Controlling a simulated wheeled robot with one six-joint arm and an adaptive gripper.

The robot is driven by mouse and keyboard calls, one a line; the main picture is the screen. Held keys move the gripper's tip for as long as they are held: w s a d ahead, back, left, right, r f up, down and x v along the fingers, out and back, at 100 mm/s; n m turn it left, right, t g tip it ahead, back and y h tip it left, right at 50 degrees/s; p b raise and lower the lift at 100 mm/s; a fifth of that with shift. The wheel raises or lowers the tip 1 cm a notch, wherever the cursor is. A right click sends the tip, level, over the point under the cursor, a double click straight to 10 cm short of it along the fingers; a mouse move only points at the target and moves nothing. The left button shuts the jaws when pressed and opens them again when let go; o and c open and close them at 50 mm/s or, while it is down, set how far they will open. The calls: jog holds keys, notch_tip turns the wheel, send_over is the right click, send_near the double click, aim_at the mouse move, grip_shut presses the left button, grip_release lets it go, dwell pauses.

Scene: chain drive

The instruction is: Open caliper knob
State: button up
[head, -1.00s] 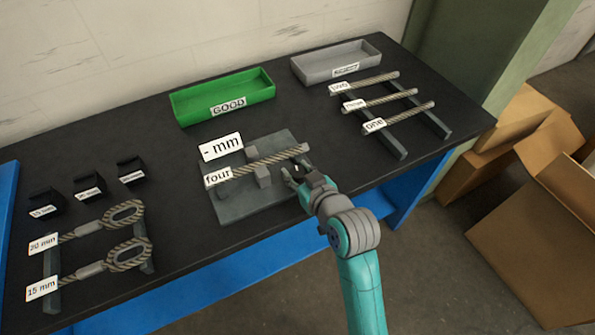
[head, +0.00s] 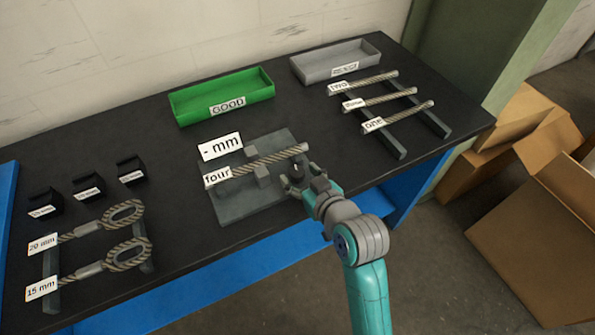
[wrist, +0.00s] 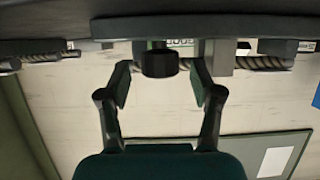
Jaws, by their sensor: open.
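The caliper is a grey plate (head: 237,208) with upright grey jaw blocks (head: 262,181) and a white "- mm" sign (head: 221,147). A rope piece labelled "four" (head: 270,163) lies across it, between the jaws. A short dark round knob (wrist: 160,64) shows in the wrist view, between my open fingers and a little beyond their tips; I see no contact. My gripper (head: 295,178), also in the wrist view (wrist: 159,84), is open and empty at the plate's right front edge. In the head view the knob is hard to make out by my gripper.
A green GOOD tray (head: 190,112) and a grey tray (head: 310,70) stand at the back. Labelled ropes lie on a rack (head: 390,142) at right. Looped ropes (head: 128,254) and several black holders (head: 45,203) are at left. The table's front middle is clear.

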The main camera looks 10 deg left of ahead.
jog(key=v, duration=0.9)
jog(key=shift+s+d+r, duration=0.15)
jog(key=shift+s+r, duration=0.05)
jog(key=shift+s, duration=0.05)
jog(key=a+m+t+h, duration=0.2)
jog(key=a+m+h, duration=0.4)
jog(key=h, duration=0.1)
jog(key=x, duration=1)
jog(key=shift+d+f, duration=0.1)
jog(key=shift+f, duration=0.1)
jog(key=shift+y, duration=0.3)
jog(key=c, duration=1.2)
